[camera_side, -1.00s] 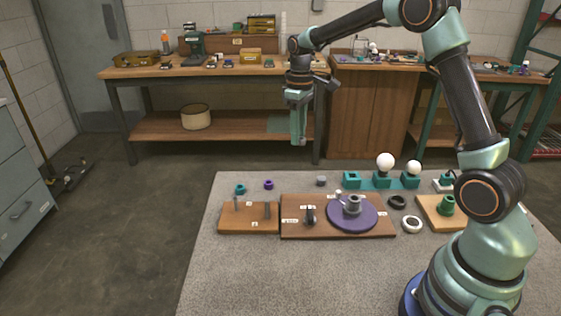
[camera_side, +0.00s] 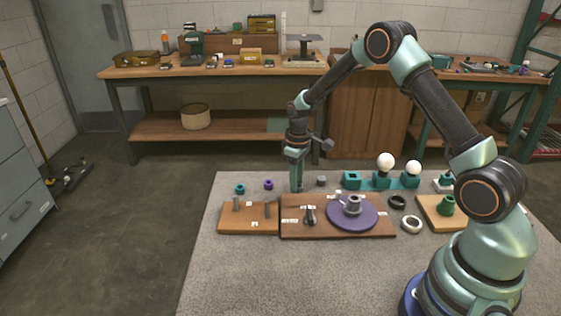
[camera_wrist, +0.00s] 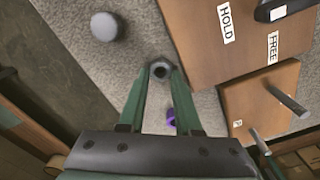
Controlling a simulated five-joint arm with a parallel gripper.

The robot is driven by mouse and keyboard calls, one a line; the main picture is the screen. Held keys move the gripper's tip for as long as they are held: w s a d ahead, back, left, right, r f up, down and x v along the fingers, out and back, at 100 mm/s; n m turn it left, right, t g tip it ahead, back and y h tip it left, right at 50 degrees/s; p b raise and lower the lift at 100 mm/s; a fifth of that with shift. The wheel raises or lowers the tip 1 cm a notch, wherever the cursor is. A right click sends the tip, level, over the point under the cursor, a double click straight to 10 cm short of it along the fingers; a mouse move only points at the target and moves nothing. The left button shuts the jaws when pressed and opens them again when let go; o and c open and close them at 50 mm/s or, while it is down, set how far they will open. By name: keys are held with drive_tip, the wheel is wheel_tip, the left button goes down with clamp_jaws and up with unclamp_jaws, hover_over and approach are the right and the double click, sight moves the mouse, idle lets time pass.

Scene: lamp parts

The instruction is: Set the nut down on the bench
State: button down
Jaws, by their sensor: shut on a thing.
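My gripper (camera_side: 297,189) points straight down just behind the back edge of the middle wooden board. In the wrist view its green fingers (camera_wrist: 160,76) are closed on a small dark grey nut (camera_wrist: 160,66), seen as a ring between the fingertips. The nut is too small to make out in the side view. The bench's grey top (camera_side: 240,285) lies beneath; I cannot tell whether the nut touches it.
A purple nut (camera_side: 268,184) and a teal nut (camera_side: 240,189) stand to the left, a grey piece (camera_side: 321,180) to the right. The middle board (camera_side: 290,230) and left peg board (camera_side: 235,224) lie in front. White bulbs in teal holders (camera_side: 381,181) stand further right.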

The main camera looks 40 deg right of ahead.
drive_tip(key=shift+f, duration=0.15)
drive_tip(key=c, duration=0.9)
unclamp_jaws()
wheel_tip(320, 180, up, 12)
drive_tip(key=s+a+r+m+t, duration=0.1)
drive_tip(key=s+a+r, duration=0.2)
drive_tip(key=r, duration=0.2)
drive_tip(key=s+a+r+t, duration=0.1)
drive_tip(key=s+a+r, duration=0.1)
drive_tip(key=s+r, duration=0.3)
drive_tip(key=s+a+r+t, duration=0.1)
drive_tip(key=s, duration=0.2)
drive_tip(key=s+a+m+t, duration=0.1)
drive_tip(key=s+a, duration=0.1)
drive_tip(key=s, duration=0.2)
drive_tip(key=s+a+r+m+t, duration=0.1)
drive_tip(key=s+a, duration=0.1)
drive_tip(key=s, duration=0.1)
drive_tip(key=shift+s+r+t, duration=0.25)
drive_tip(key=shift+r+t, duration=0.05)
drive_tip(key=shift+r, duration=0.05)
